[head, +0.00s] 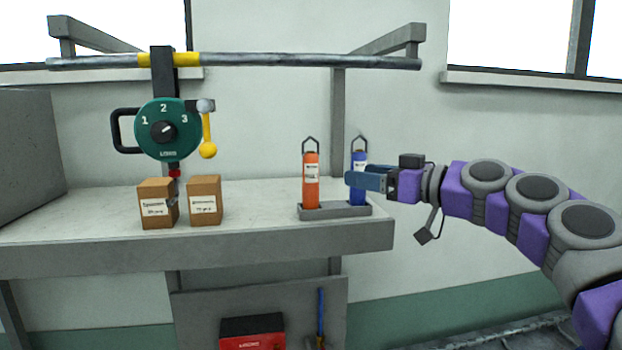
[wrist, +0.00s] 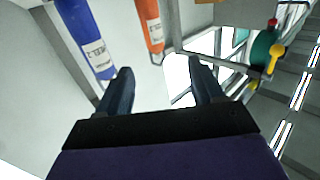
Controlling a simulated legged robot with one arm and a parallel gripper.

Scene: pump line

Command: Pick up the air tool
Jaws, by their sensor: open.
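Two upright cylinders with labels and hooked tops stand in a grey holder (head: 337,211) at the right end of the bench: an orange one (head: 311,182) and a blue one (head: 359,162). I cannot tell from the labels which is the air tool. My gripper (head: 350,181) is open and empty, in front of the blue cylinder and hiding part of its middle. In the wrist view, the blue cylinder (wrist: 88,38) and the orange one (wrist: 150,24) lie beyond the fingers (wrist: 160,72); neither is between them.
Two brown boxes (head: 157,205) (head: 205,200) sit on the bench (head: 250,238). A green numbered dial unit (head: 168,130) with a yellow lever hangs above them. A grey rail (head: 290,61) crosses overhead. A red box (head: 252,334) is below. Bench between boxes and holder is clear.

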